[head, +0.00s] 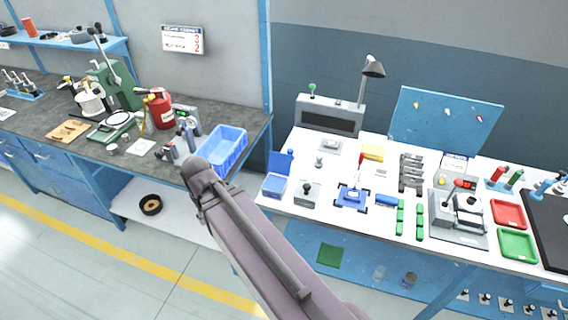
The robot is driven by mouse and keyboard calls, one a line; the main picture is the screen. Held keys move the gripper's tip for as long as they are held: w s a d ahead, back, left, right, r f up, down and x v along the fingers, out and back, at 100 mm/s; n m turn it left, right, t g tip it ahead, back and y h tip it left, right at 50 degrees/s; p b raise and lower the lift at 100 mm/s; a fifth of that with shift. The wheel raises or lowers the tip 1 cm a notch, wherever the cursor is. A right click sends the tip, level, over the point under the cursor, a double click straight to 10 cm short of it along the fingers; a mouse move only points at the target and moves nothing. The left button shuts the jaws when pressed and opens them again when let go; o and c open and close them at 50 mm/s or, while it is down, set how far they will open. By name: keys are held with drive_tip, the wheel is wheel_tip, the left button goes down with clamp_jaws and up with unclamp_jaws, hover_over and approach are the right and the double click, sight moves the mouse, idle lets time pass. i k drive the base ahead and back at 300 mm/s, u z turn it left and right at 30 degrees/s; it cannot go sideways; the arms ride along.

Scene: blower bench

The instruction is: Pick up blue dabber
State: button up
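I cannot pick out the blue dabber for certain. Red (497,174) and green (514,179) upright cylinders stand at the right of the white bench, and a small blue upright piece (541,187) stands beside them at the edge of a black mat. It may be the dabber, but it is too small to tell. My arm rises from the bottom middle of the head view to a dark rounded joint left of centre. My gripper cannot be made out; that joint may hide it.
The white bench (330,222) carries a blue fixture (351,197), grey blocks, green pieces, and red (508,213) and green (517,244) trays. A lamp (372,68) stands behind. The dark bench at left holds a blue bin (222,150), a red canister (160,112) and a green press (114,85).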

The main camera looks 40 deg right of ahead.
sight(290, 151)
drive_tip(key=k, duration=0.85)
drive_tip(key=z, duration=1.3)
drive_tip(key=i, duration=1.05)
drive_tip(key=u, duration=0.1)
